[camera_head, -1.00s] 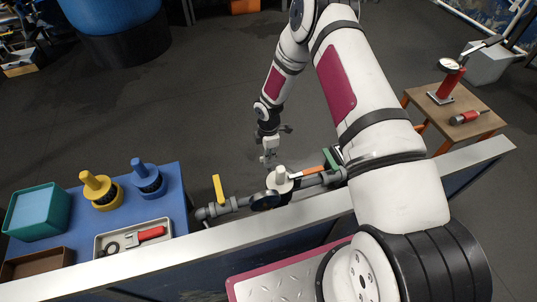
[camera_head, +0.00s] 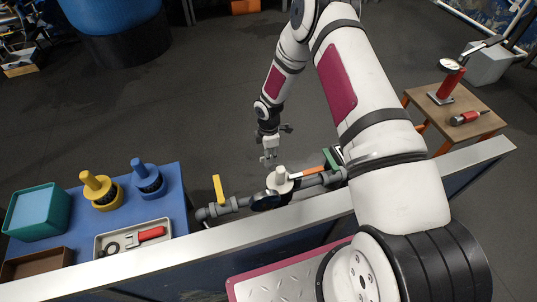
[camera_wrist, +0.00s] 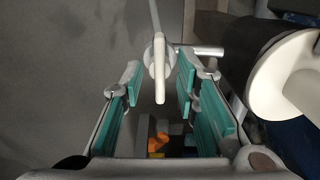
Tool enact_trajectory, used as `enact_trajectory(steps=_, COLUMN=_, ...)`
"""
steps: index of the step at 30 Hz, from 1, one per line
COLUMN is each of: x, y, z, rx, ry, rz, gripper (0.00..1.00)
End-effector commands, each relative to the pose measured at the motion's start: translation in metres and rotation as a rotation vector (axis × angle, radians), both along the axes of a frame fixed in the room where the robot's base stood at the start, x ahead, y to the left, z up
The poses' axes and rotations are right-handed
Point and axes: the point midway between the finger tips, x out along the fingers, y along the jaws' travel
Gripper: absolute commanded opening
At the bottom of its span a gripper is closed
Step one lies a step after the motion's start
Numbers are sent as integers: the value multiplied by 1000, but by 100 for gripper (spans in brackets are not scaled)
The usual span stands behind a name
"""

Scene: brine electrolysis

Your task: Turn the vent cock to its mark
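A cream lever handle (camera_wrist: 159,72) on a round hub, which looks like the vent cock, shows in the wrist view. It points down the picture, between and just beyond my fingertips. My gripper (camera_wrist: 158,85) is open, with teal pads on either side of the lever and visible gaps. In the head view my gripper (camera_head: 269,156) hangs just behind the pipe run (camera_head: 232,205), near the cream-topped fitting (camera_head: 281,178). I cannot make out the lever clearly there. No mark for the cock can be told.
A dark cylinder with a cream disc (camera_wrist: 287,78) stands close to the right finger. The pipe carries a yellow handle (camera_head: 218,188) and an orange lever (camera_head: 307,171). A pale ledge (camera_head: 235,233) runs in front. A blue table (camera_head: 178,190) stands left, a wooden one (camera_head: 465,103) right.

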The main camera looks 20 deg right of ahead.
Motion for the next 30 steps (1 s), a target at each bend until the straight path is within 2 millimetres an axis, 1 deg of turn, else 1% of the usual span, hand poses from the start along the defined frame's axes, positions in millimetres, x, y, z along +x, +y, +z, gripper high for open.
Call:
enact_trajectory(steps=5, x=1, y=0, z=27, rx=0, ry=-4, rz=-1, gripper=28)
enact_trajectory(steps=12, x=2, y=-1, z=76, rx=0, ry=-5, rz=-2, gripper=28)
enact_trajectory(steps=15, x=1, y=0, z=93, rx=0, ry=-4, rz=-1, gripper=28)
enact_trajectory(steps=18, x=1, y=-1, z=105, rx=0, ry=-3, rz=-2, gripper=28)
enact_trajectory(steps=23, x=1, y=0, z=115, rx=1, ry=-2, rz=-1, gripper=28)
enact_trajectory(steps=30, x=0, y=0, z=116, rx=1, ry=-1, rz=0, gripper=28)
